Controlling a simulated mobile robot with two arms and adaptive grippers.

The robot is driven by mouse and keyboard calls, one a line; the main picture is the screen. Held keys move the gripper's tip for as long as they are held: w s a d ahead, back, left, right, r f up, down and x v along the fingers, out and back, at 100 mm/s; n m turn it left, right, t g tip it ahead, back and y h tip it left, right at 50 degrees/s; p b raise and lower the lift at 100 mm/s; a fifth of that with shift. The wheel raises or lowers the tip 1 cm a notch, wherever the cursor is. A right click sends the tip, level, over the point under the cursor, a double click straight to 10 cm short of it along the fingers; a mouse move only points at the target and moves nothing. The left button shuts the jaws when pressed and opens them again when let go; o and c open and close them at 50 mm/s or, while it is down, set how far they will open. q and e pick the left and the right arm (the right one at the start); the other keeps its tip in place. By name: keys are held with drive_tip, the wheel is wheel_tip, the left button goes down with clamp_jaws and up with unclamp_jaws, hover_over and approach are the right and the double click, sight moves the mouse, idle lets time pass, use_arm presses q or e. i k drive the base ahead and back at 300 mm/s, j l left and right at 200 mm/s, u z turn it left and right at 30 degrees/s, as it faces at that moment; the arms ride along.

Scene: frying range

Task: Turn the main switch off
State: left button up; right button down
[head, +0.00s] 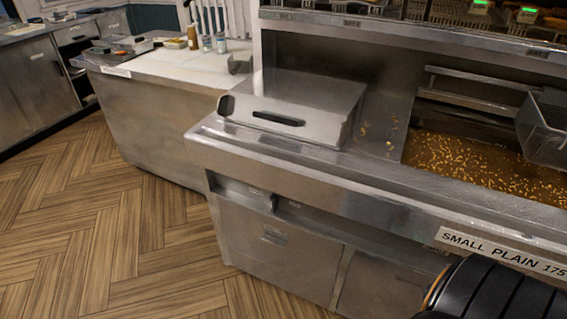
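The stainless frying range (300,165) fills the middle and right. A recessed strip (330,225) runs under its front edge, above the lower doors. A small dark knob-like part (272,202) sits in this strip near the left end, with small illegible marks beside it. It may be the main switch, but its label and position cannot be read. A dark fitting (226,105) is on the left side of the closed steel lid (295,105). Neither gripper shows. A black ribbed part of my own body with an orange edge covers the bottom right corner.
A sign reading "SMALL PLAIN 175" (500,252) is on the range front at right. A frying basket (545,130) hangs over brown oil with floating crumbs (475,160). A steel counter with bottles (170,65) stands behind at left. The wooden floor (100,230) at left is clear.

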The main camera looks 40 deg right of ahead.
sight(274, 200)
drive_tip(key=z, duration=1.05)
drive_tip(key=j, duration=0.15)
